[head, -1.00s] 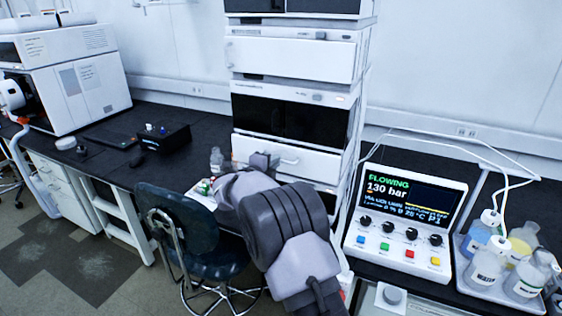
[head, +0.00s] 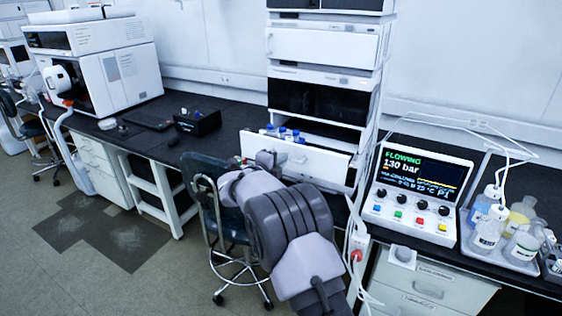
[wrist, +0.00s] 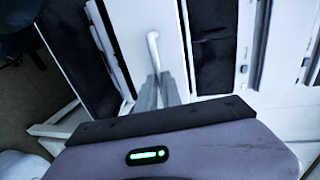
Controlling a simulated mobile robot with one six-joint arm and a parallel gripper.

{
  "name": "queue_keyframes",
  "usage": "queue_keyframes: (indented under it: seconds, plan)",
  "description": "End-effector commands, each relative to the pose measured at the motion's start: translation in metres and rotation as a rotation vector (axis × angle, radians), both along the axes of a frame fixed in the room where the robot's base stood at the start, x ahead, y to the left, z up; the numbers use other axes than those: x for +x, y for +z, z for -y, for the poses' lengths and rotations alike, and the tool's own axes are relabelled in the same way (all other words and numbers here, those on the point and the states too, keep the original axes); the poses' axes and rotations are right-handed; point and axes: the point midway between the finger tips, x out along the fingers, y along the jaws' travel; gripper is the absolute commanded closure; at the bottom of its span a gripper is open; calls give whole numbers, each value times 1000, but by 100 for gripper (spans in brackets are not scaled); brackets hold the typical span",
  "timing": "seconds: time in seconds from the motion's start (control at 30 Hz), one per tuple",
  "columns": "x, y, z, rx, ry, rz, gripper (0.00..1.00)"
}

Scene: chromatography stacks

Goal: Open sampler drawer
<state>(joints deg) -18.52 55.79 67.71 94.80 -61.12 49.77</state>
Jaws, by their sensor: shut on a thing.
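The white sampler drawer (head: 325,165) stands pulled out from the stack in the head view, with several blue-capped vials (head: 283,134) showing behind its front. In the wrist view, the drawer front (wrist: 122,30) carries a pale bar handle (wrist: 152,46). My gripper (wrist: 159,88) is shut on the handle's near end. In the head view, my gripper (head: 268,158) is at the left part of the drawer front, and my arm hides part of the front.
A dark chair (head: 208,178) stands close to the left of my arm. A control panel (head: 420,200) reading FLOWING and 130 bar stands to the right, beside a tray of bottles (head: 505,258). White cables hang by the stack.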

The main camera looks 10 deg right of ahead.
Motion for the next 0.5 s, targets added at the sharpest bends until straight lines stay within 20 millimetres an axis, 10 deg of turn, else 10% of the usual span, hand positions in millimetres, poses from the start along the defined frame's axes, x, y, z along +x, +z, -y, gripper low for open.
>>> queue_keyframes:
  seconds: [0.4, 0.5]
  plan:
    - [0, 0, 0, 0, 1, 0, 100]
    - [0, 0, 0, 0, 1, 0, 75]
